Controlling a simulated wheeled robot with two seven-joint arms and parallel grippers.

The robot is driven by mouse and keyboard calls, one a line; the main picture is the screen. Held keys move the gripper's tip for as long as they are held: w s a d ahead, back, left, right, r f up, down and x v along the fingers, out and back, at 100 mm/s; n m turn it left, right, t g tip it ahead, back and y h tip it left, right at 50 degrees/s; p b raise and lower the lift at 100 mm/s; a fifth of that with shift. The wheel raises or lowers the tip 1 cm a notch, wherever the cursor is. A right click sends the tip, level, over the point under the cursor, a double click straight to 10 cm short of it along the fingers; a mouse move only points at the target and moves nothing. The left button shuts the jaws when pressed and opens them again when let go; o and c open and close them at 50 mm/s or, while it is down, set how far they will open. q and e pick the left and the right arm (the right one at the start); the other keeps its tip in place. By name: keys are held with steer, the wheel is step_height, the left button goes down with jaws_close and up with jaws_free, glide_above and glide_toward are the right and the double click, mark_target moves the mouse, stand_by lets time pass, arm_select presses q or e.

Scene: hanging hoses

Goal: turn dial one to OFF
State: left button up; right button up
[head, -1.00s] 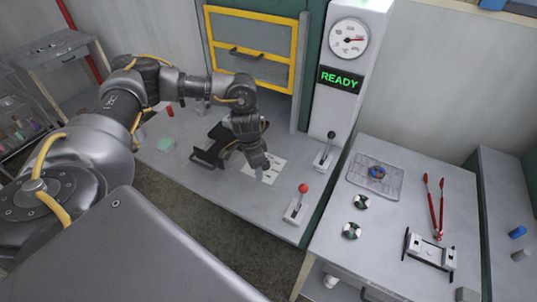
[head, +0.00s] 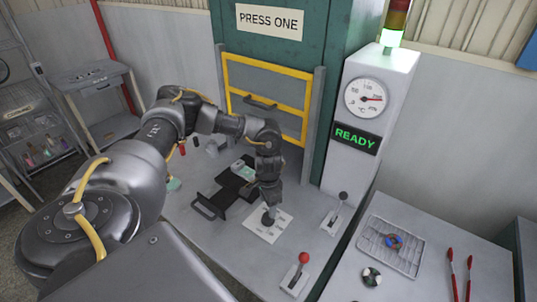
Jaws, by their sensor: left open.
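A white plate (head: 256,232) with faint printed marks lies on the grey bench, in front of the press marked PRESS ONE. A dark round knob (head: 268,219), which looks like the dial, stands on the plate. My left gripper (head: 269,208) points down right over the knob, with its jaws open. The fingertips are small and dark here, so I cannot tell whether they touch the knob. The knob's pointer and the lettering are too small or hidden to read. My right gripper is not in view.
A black tray with a handle (head: 210,207) lies left of the plate. A red-knobbed lever (head: 303,258) and a black-knobbed lever (head: 342,197) stand to the right. A gauge column (head: 370,100) shows READY. A wire rack (head: 393,246) and red tongs (head: 460,270) lie on the right table.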

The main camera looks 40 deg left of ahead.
mark_target(268, 216)
arm_select(q)
step_height(268, 216, down, 6)
steer(key=shift+w+r+p, duration=0.1)
steer(key=shift+r+p, duration=0.1)
steer(key=shift+p, duration=0.25)
steer(key=shift+f, duration=0.55)
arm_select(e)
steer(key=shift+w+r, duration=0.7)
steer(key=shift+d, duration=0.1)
arm_select(q)
steer(key=c, duration=1)
steer(key=shift+m, duration=0.3)
